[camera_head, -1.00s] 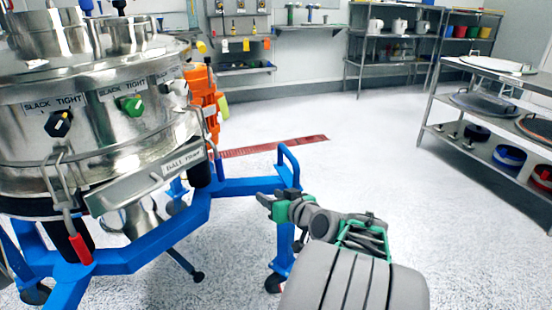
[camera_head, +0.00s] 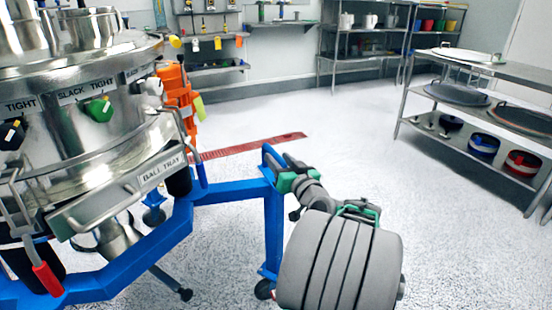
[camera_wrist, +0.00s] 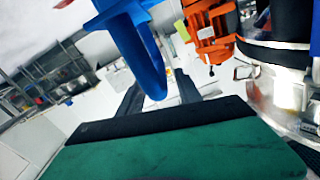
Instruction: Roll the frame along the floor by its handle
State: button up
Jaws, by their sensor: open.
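The blue frame (camera_head: 235,188) carries the steel sifter on wheels, and an upright blue handle loop (camera_head: 271,154) rises from its right corner. My gripper (camera_head: 287,168) is at this handle, reaching it from the right. In the wrist view, the blue handle (camera_wrist: 140,55) comes down between the two dark fingers, which stand apart on either side of it. The gripper is open; I cannot tell whether a finger touches the handle. A caster (camera_head: 264,289) sits under the frame's right leg, partly hidden by my arm.
The steel sifter (camera_head: 85,150), with a ball tray (camera_head: 130,190), fills the left side. An orange unit (camera_head: 176,95) is behind it. A red floor strip (camera_head: 250,146) lies beyond the handle. Shelving (camera_head: 470,110) stands at right. The speckled floor between is clear.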

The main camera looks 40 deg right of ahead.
jog(key=shift+x, duration=1.2)
grip_shut()
dwell(0.5)
